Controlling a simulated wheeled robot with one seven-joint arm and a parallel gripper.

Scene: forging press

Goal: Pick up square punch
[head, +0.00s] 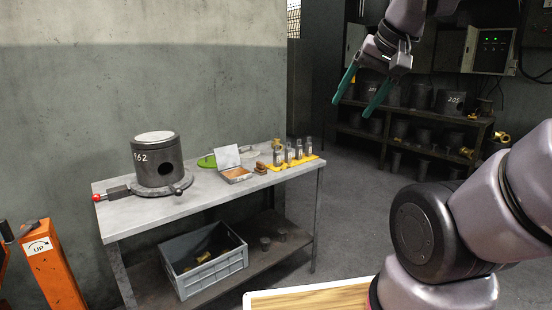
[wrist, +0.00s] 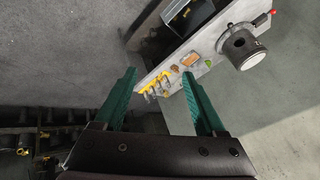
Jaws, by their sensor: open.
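Several small dark metal punches (head: 289,153) stand upright in a row on a yellow holder (head: 306,163) at the right end of the grey table (head: 215,184). They are too small for me to tell which one is square. My gripper (head: 352,107) is open and empty, high in the air to the right of the table. In the wrist view, the yellow holder (wrist: 142,83) and the punches show beyond and between the green fingers of my gripper (wrist: 159,73), well apart from them.
A dark cylinder marked 962 (head: 157,163) stands at the table's left. An open box (head: 238,175), a green dish (head: 206,161) and small brass pieces lie between. A grey crate (head: 207,278) sits on the lower shelf. Shelves of dark dies (head: 420,98) stand at the back right.

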